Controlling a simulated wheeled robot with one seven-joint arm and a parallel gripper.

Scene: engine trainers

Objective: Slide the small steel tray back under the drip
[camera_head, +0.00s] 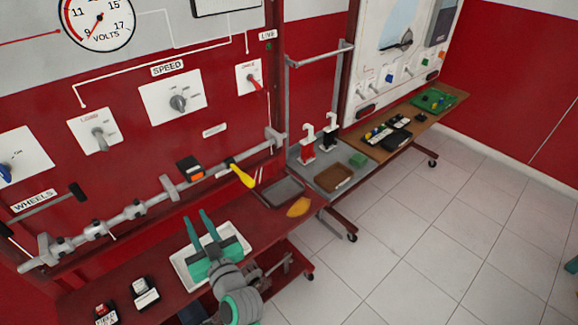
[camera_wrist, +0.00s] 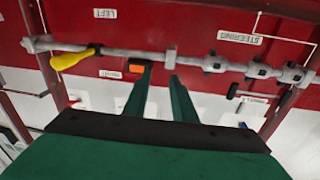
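A small grey steel tray (camera_head: 283,191) lies on the dark red bench top, right of centre in the head view, below the yellow-handled lever (camera_head: 241,175). It looks empty. My gripper (camera_head: 196,216) is to its left, above the white tray, with its two teal fingers apart and nothing between them. In the wrist view my gripper (camera_wrist: 160,72) also shows open, its fingers toward the grey shaft and the orange block (camera_wrist: 136,68). The steel tray does not show in the wrist view. No drip can be made out.
A white tray (camera_head: 237,231) lies under my gripper, partly hidden by it. An orange-yellow pad (camera_head: 299,207) lies just right of the steel tray at the bench edge. The grey shaft (camera_head: 133,209) runs along the panel. A brown tray (camera_head: 333,178) stands on the neighbouring bench.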

